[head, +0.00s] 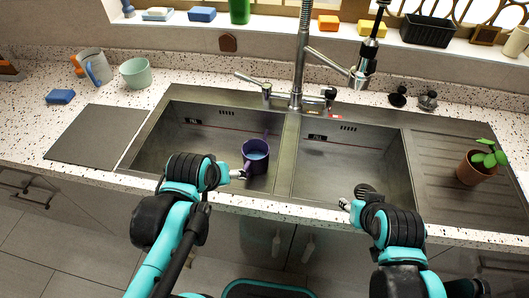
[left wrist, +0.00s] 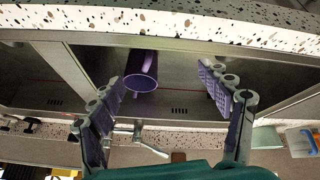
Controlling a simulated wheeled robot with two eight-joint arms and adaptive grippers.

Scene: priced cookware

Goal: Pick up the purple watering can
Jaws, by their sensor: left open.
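The purple watering can (head: 257,164) is in the left basin of the sink, close to the divider, with its bluish opening facing up. My left gripper (head: 238,174) is at the front rim of that basin, just left of the can. In the left wrist view the can (left wrist: 141,82) shows between the two spread fingers of my left gripper (left wrist: 160,78), nearer the left one. Those fingers are open and hold nothing. My right gripper (head: 345,204) is over the front counter edge by the right basin; its fingers are too small to judge.
The metal sink divider (head: 282,160) runs just right of the can. The tall faucet (head: 301,60) stands behind it. A potted plant (head: 476,166) is on the right drainboard.

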